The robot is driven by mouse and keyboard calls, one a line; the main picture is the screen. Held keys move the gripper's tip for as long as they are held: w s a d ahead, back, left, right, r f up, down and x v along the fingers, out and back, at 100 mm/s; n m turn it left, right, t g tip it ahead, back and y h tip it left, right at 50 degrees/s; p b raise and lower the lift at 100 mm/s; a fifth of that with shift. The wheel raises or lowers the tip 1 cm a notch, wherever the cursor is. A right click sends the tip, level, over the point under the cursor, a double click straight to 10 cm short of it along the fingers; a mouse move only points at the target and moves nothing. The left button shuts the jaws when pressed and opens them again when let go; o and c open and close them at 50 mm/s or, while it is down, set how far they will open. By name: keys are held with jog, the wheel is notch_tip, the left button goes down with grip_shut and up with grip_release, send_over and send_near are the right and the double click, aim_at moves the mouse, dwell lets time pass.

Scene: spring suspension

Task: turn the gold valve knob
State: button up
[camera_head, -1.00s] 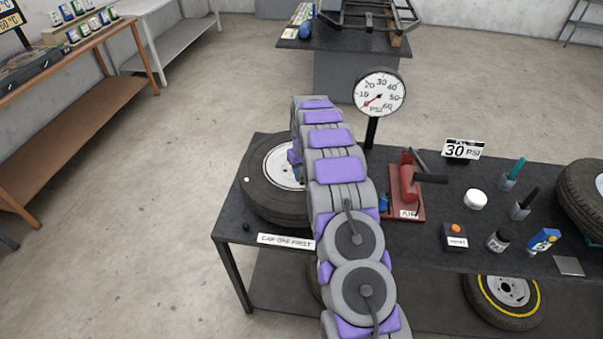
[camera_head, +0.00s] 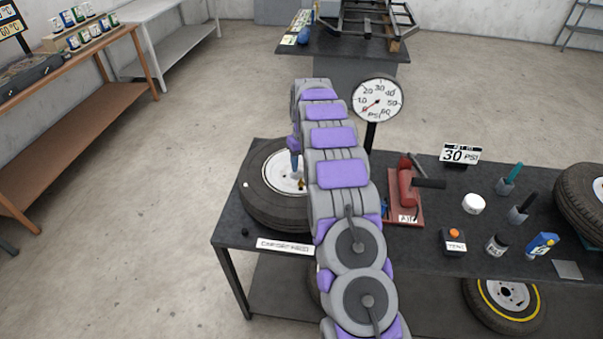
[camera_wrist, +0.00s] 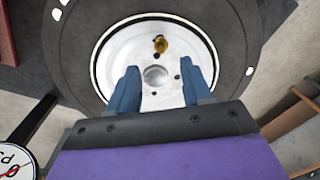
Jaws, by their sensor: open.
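The gold valve knob (camera_wrist: 160,44) shows in the wrist view on the white wheel hub (camera_wrist: 195,45), beyond my fingertips and centred between them. In the head view the knob (camera_head: 301,184) is a small gold spot beside my arm. The wheel sits in a black tire (camera_head: 272,212) lying flat on the dark table. My gripper (camera_wrist: 158,78) is open and empty, its two blue fingers pointing at the hub. In the head view my gripper (camera_head: 294,160) is over the hub, partly hidden by my arm. I cannot see anything touching the knob.
A pressure gauge (camera_head: 377,97) stands behind the tire, its red needle near the low end. A red air pump (camera_head: 405,190), a 30 PSI sign (camera_head: 460,154) and several small containers lie to the right. A label (camera_head: 284,246) is on the table's front edge.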

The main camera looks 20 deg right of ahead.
notch_tip(320, 180, up, 10)
jog(key=shift+d+f+p, duration=0.25)
jog(key=shift+p, duration=0.05)
